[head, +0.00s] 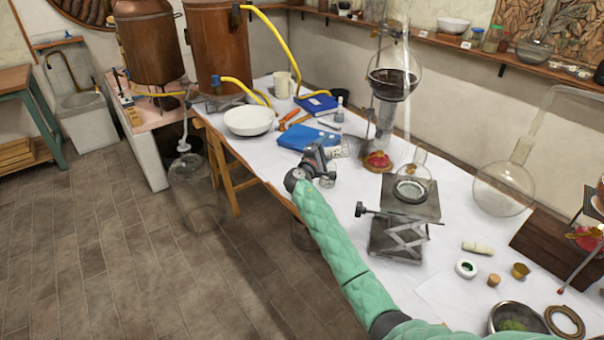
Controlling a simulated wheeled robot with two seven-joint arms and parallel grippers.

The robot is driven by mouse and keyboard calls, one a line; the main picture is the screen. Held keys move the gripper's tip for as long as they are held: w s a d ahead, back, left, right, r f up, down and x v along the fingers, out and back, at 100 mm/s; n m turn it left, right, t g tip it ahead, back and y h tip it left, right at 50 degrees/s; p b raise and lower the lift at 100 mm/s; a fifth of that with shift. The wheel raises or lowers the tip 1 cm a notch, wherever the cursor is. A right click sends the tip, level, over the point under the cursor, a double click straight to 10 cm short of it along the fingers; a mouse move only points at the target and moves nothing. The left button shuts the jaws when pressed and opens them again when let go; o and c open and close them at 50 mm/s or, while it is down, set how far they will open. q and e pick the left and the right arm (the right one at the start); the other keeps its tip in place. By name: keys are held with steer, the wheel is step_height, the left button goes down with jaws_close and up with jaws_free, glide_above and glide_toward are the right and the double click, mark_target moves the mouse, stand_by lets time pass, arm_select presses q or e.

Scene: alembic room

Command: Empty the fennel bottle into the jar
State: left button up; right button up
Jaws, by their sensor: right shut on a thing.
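My right gripper (320,165) reaches in from the lower right over the front edge of the white-covered table. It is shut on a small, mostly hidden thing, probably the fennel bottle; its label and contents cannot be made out. A clear glass vessel (303,238), possibly the jar, shows below the table's front edge, partly behind my green-sleeved right arm. A larger clear glass vessel (193,195) stands off the table's left front. I cannot tell which of them is the jar. My left gripper is not in view.
A metal lab jack (398,235) with a glass flask stands right of my right arm. Copper stills are at the back left.

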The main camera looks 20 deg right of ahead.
mark_target(327, 156)
steer(key=shift+s+d+f+m+g+y+b, duration=0.15)
steer(key=shift+f+m+g+b, duration=0.15)
steer(key=shift+m+b, duration=0.3)
steer(key=shift+w+d+f+m+g+y+b, duration=0.1)
steer(key=shift+f+m+g+y+b, duration=0.1)
steer(key=shift+f+m+b, duration=0.3)
steer(key=shift+f+m+g+y+b, duration=0.3)
steer(key=shift+f+m+b, duration=0.25)
steer(key=shift+m+b, duration=0.45)
steer(key=shift+f+m+y+b, duration=0.35)
steer(key=shift+f+m+b, duration=0.2)
steer(key=shift+m, duration=0.15)
steer(key=m+y+p, duration=0.1)
steer(key=m+y, duration=0.1)
steer(key=m, duration=0.1)
steer(key=m+y+p, duration=0.1)
steer(key=m+y, duration=0.1)
steer(key=m, duration=0.1)
steer(key=m+y+p, duration=0.1)
steer(key=m+y, duration=0.1)
steer(key=m, duration=0.1)
steer(key=shift+a, duration=0.25)
steer(key=shift+d+m+y, duration=0.15)
steer(key=shift+m+y, duration=0.35)
steer(key=shift+y, duration=0.1)
